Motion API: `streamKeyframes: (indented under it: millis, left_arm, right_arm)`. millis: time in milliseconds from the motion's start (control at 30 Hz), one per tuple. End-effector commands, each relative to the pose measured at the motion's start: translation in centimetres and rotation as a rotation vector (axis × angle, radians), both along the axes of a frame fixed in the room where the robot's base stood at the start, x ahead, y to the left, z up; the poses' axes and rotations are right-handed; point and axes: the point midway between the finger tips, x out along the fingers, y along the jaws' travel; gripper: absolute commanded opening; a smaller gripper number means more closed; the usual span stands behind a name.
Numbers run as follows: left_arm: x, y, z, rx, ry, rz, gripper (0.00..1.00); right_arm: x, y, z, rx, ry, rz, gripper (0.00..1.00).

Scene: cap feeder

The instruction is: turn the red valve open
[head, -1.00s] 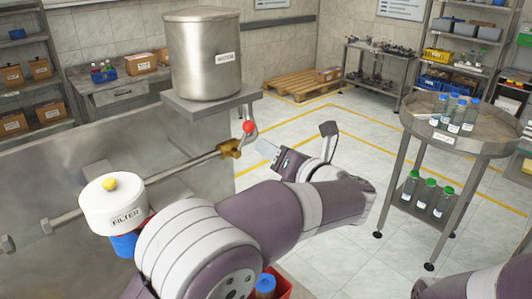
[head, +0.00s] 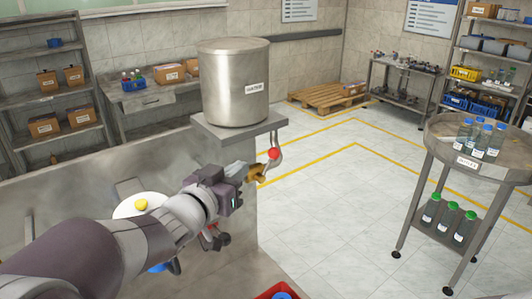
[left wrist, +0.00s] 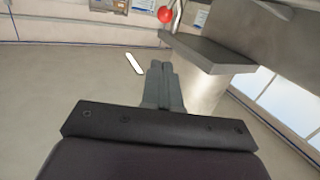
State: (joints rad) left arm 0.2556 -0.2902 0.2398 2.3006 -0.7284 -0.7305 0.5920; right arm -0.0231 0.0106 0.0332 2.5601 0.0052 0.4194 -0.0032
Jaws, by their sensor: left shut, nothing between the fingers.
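The valve has a brass body (head: 257,173) at the end of the pipe and a lever tipped with a red ball (head: 273,154), below the right corner of the tank's shelf. The red ball also shows at the top of the left wrist view (left wrist: 165,14). My left gripper (head: 239,168) is just left of the brass body in the head view, its fingers shut and empty. In the left wrist view the closed fingers (left wrist: 161,75) point toward the ball, with a gap in the picture. Whether the gripper touches the valve is unclear. My right gripper is out of view.
A steel tank (head: 233,85) stands on a grey shelf (head: 240,129) above the valve. A white filter with a yellow knob (head: 141,204) is partly behind my arm. A red bin (head: 272,292) is at the bottom edge. A round bottle table (head: 480,150) stands right; the floor between is clear.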

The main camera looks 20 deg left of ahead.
Motion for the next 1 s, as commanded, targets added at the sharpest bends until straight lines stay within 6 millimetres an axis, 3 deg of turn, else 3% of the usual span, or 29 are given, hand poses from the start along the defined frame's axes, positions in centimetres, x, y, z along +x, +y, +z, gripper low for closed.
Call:
streamKeyframes:
  millis: [100,200,433,700,1000]
  left_arm:
    - [-1.3,0.5,-1.5,0.124,0.048,-0.016,0.00]
    - [-0.8,0.4,-2.0,0.144,0.058,-0.024,0.00]
    - [3.6,-0.7,-2.6,0.139,0.057,-0.027,0.00]
    - [9.1,-1.9,-3.2,0.136,0.058,-0.025,0.00]
    - [11.9,-2.5,-3.9,0.137,0.055,-0.024,0.00]
  right_arm:
    - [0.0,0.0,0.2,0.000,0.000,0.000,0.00]
    - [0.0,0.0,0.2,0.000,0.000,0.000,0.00]
    - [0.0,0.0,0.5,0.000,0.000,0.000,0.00]
    - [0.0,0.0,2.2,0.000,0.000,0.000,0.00]
    - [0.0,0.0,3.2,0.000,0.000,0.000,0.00]
